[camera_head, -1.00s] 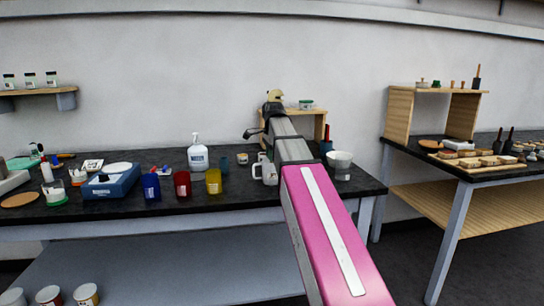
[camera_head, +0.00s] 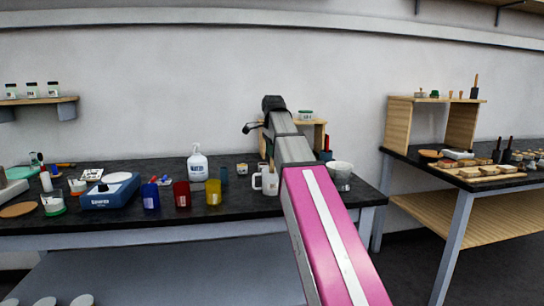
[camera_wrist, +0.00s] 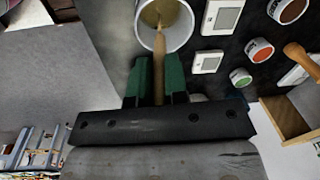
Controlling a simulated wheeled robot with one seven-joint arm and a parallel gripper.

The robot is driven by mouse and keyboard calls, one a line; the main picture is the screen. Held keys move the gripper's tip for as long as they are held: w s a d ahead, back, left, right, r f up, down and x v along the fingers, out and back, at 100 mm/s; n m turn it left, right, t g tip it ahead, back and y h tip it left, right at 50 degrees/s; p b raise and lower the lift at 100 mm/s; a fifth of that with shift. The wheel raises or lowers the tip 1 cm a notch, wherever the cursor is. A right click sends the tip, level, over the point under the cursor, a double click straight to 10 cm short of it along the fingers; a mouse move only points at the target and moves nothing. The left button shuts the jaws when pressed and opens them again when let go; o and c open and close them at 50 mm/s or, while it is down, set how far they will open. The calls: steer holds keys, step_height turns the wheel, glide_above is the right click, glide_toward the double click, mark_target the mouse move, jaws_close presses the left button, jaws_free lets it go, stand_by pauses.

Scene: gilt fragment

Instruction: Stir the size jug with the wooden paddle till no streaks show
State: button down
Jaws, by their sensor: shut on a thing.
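In the wrist view my gripper (camera_wrist: 158,82) has its green fingers shut on the pale wooden paddle (camera_wrist: 158,62). The paddle's far end reaches into a white round jug (camera_wrist: 189,30) at the top of the picture. Yellowish-brown contents show inside the jug; I cannot tell whether they are streaked. The paddle's tip is hard to make out. In the head view a white jug with a handle (camera_head: 268,182) stands on the dark bench, partly beside my arm. My arm hides my gripper and the paddle there.
A white bowl (camera_head: 340,170) stands right of the jug. Yellow (camera_head: 213,193), red (camera_head: 181,194) and blue (camera_head: 150,196) cups and a pump bottle (camera_head: 197,164) stand left. The wrist view shows small pots (camera_wrist: 260,50) and a wooden box (camera_wrist: 285,122) on the right.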

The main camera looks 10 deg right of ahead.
steer(key=shift+s+r, duration=0.15)
steer(key=shift+r, duration=1.6)
steer(key=shift+r, duration=2.45)
